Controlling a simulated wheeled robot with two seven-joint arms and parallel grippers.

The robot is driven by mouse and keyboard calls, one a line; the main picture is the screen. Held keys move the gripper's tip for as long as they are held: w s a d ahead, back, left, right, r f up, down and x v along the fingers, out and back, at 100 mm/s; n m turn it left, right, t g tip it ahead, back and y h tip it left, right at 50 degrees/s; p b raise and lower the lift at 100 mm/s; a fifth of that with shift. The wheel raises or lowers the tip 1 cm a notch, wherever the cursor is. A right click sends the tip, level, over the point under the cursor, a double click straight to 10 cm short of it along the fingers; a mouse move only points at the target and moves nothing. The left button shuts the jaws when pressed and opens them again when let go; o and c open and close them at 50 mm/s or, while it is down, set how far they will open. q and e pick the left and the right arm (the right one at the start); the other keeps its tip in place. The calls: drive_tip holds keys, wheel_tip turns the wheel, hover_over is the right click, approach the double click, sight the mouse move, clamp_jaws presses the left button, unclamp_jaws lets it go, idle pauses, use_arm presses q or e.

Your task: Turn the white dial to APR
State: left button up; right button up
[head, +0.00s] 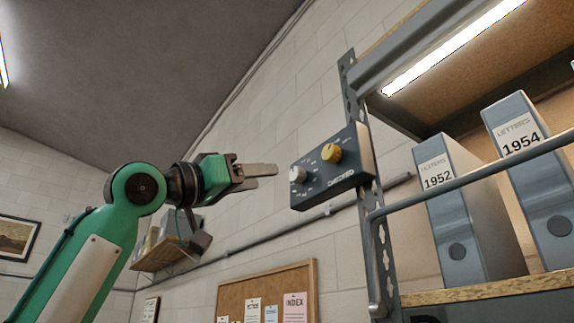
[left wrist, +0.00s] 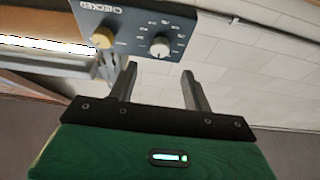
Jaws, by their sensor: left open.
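A dark panel box (head: 318,186) marked CHECKED is fixed to the shelf post in the head view. It bears a white dial (head: 297,174) on the left and a yellow dial (head: 331,153) on the right, each ringed by small labels too small to read. My left gripper (head: 276,170) points at the white dial from the left, apart from it. In the left wrist view, the gripper's two fingers (left wrist: 157,76) are open and empty, with the white dial (left wrist: 160,47) beyond and roughly between their tips. The panel (left wrist: 130,25) appears inverted there. My right gripper is not in view.
Shelving on the right holds grey binders marked 1952 (head: 462,215) and 1954 (head: 540,170), behind a grey rail (head: 470,178). A cork board (head: 262,290) hangs below the panel. A small wooden shelf (head: 160,252) is behind my left arm.

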sight(293, 174)
use_arm(q)
drive_tip(key=p+x, duration=0.2)
drive_tip(key=x, duration=0.4)
drive_tip(key=shift+d+r+p, duration=0.2)
drive_tip(key=shift+p, duration=0.2)
drive_tip(key=shift+w+d+r, duration=0.15)
drive_tip(key=shift+w+d, duration=0.3)
drive_tip(key=shift+d, duration=0.1)
drive_tip(key=c, duration=1)
